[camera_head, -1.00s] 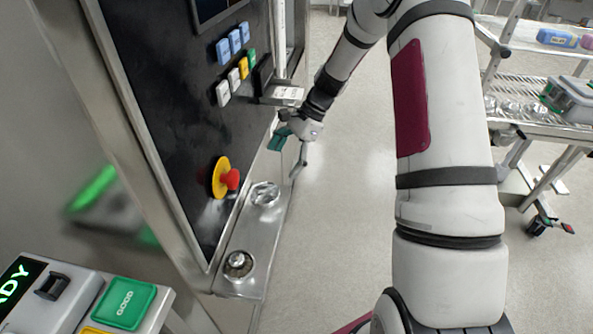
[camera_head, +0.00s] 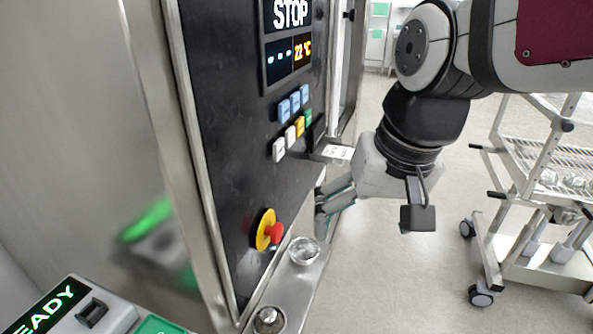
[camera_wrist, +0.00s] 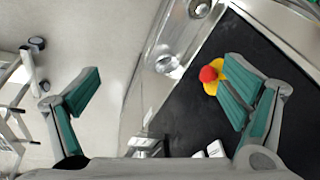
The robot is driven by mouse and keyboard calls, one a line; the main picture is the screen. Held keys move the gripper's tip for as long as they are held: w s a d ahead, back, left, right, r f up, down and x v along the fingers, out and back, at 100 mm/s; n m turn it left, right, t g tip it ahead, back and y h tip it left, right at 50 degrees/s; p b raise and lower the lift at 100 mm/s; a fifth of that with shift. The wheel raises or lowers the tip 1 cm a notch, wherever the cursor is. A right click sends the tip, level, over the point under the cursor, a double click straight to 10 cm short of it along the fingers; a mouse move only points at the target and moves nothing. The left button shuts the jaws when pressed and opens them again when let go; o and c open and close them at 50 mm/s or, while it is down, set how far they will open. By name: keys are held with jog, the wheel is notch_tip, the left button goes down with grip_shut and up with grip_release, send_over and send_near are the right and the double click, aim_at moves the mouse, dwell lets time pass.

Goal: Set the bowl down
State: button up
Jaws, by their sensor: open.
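A small shiny, clear or silvery bowl (camera_head: 303,251) sits upright on the narrow metal ledge (camera_head: 284,286) under the black control panel. It also shows in the wrist view (camera_wrist: 167,64), top centre, on the ledge. My gripper (camera_head: 325,198) is beyond and above the bowl in the head view, near the panel's far edge, apart from the bowl. In the wrist view, its two green-padded fingers (camera_wrist: 160,85) are spread wide with nothing between them.
A round metal knob-like thing (camera_head: 268,320) is on the ledge's near end. A red stop button (camera_head: 273,233) on yellow juts from the panel (camera_head: 235,150). A wheeled rack (camera_head: 540,160) stands right; floor between is clear.

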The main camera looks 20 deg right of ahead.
jog(key=s+n, duration=0.1)
jog(key=s, duration=0.1)
jog(key=s+n+t, duration=0.1)
jog(key=s, duration=0.2)
jog(key=shift+s+d+f+n, duration=0.15)
jog(key=shift+s+d+n, duration=0.1)
jog(key=shift+s+n, duration=0.15)
